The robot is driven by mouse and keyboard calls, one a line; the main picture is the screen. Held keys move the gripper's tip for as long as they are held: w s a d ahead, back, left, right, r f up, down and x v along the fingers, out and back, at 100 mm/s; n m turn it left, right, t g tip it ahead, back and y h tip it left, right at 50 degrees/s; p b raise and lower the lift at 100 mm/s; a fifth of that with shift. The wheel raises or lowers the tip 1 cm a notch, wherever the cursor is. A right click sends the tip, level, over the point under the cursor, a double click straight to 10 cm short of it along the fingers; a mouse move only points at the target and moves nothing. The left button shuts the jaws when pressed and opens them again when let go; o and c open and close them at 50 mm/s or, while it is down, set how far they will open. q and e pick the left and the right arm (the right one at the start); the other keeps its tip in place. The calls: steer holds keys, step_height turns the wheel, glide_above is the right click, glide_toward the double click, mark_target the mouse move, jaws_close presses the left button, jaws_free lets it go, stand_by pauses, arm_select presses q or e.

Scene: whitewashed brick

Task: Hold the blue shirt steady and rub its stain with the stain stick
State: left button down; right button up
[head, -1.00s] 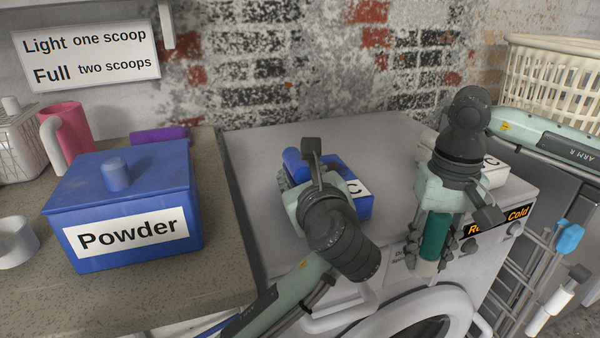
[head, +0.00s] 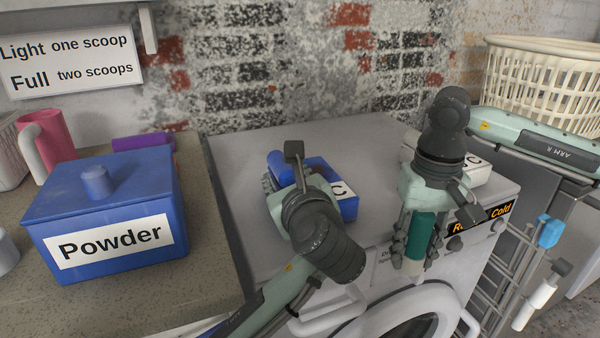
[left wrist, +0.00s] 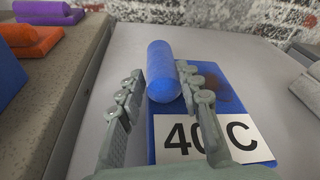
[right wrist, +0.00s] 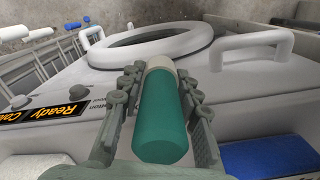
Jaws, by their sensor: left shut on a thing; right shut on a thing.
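The blue shirt (head: 347,208), a flat block with a raised roll and a white "40 C" label, lies on the washing machine top. In the left wrist view the shirt (left wrist: 160,165) shows a brown stain (left wrist: 222,92) right of the roll. My left gripper (left wrist: 160,82) is shut on the shirt's roll; in the head view the gripper (head: 272,182) partly hides it. My right gripper (head: 416,245) is shut on the stain stick (head: 421,236), teal with a pale tip pointing down. The stick (right wrist: 161,115) is over the machine's front edge, right of the shirt and apart from it.
A white labelled block (head: 465,168) sits behind my right gripper on the washing machine (head: 340,140). A blue powder box (head: 115,205), a pink mug (head: 48,140) and a purple roll (head: 142,141) stand on the left counter. A cream basket (head: 545,85) is at the far right.

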mark_target(311, 164)
arm_select(q)
steer(key=shift+f, duration=0.1)
